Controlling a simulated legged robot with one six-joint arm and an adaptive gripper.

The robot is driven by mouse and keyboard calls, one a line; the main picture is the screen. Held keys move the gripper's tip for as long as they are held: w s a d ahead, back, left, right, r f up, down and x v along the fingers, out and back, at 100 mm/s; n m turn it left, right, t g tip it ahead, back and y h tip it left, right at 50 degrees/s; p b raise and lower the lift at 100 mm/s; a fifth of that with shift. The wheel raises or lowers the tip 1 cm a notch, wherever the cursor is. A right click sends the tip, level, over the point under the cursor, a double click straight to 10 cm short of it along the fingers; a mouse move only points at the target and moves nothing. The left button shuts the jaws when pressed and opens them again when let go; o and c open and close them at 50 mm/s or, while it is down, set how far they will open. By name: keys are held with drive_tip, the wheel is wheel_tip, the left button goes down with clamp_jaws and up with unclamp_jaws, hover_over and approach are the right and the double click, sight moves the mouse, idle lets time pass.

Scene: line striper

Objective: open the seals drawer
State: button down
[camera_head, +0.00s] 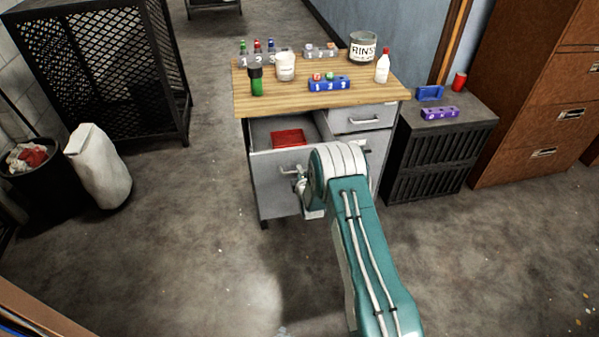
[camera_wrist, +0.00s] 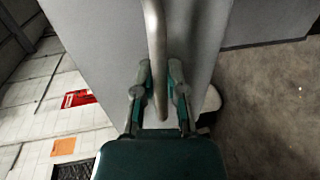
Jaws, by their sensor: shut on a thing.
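A grey drawer (camera_head: 272,200) under the wooden-topped workbench (camera_head: 275,98) is pulled out, and a red thing (camera_head: 288,138) shows inside it. No label is readable on its front. My gripper (camera_head: 301,186) is at this drawer's front, partly hidden by my arm's wrist. In the wrist view my gripper (camera_wrist: 160,72) has its two fingers on either side of the metal bar handle (camera_wrist: 155,30), shut on it. The grey drawer front (camera_wrist: 105,45) fills the space behind the handle.
A smaller shut drawer (camera_head: 360,119) sits right of the open one. Bottles, a white tub and a RINS jar (camera_head: 362,48) stand on the bench. A dark cabinet (camera_head: 438,150) stands close on the right. The floor (camera_head: 190,240) in front is clear.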

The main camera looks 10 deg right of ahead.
drive_tip(key=shift+s+f, duration=0.35)
drive_tip(key=shift+s, duration=0.25)
drive_tip(key=c, duration=0.7)
unclamp_jaws()
drive_tip(key=shift+w+r, duration=0.15)
